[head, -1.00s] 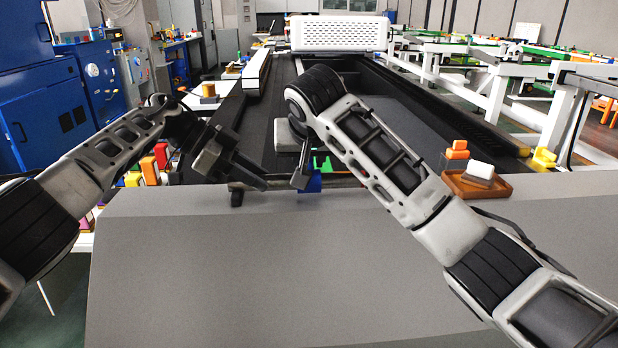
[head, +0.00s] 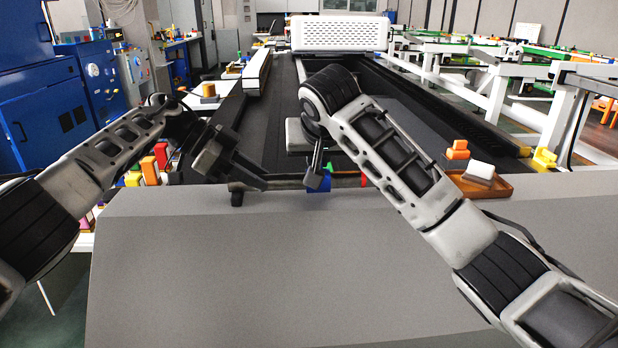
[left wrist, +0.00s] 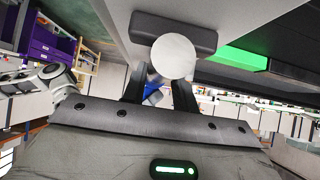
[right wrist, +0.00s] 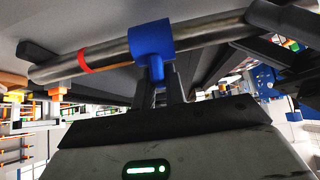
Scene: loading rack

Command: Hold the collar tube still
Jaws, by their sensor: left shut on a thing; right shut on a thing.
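The collar tube is a grey metal bar (head: 285,184) lying level across the rack's near edge. Its pale round end (left wrist: 174,56) faces the left wrist camera. My left gripper (head: 262,182) is shut on the tube near its left end, with one finger on each side. A blue collar (right wrist: 151,42) sits around the tube; in the head view the blue collar (head: 320,184) is partly hidden. My right gripper (right wrist: 168,85) is shut on the collar's small blue tab. A red band (right wrist: 85,60) rings the tube a short way from the collar; the red band also shows in the head view (head: 363,180).
A dark support (head: 237,192) stands under the tube's left end. A wooden tray (head: 490,188) with a white block stands at the right, with an orange piece (head: 458,150) near it. The grey surface (head: 250,270) in front is clear.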

